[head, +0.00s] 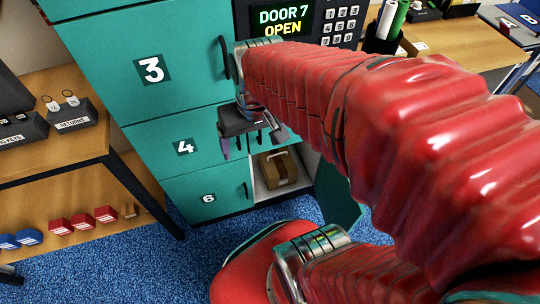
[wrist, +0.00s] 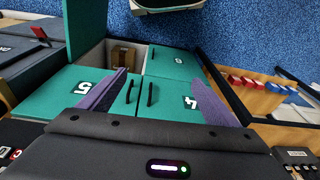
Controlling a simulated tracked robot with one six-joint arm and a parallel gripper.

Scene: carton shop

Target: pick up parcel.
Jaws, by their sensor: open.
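A brown cardboard parcel (head: 278,170) with a tape strip sits inside the open low compartment of the teal locker. It also shows in the wrist view, small, at the upper left (wrist: 122,56). My gripper (head: 250,146) is in front of the locker, above and left of the parcel and apart from it. In the wrist view its two purple fingers are spread wide with nothing between them (wrist: 160,77). The open teal door (head: 338,196) stands out at the right of the compartment; part of it is hidden behind my arm.
Closed locker doors 3 (head: 180,60), 4 (head: 178,145) and 6 (head: 206,196) have protruding dark handles. A display (head: 282,22) reads "DOOR 7 OPEN". A wooden shelf unit (head: 70,150) with red and blue boxes stands left. Blue carpet (head: 120,270) in front is clear.

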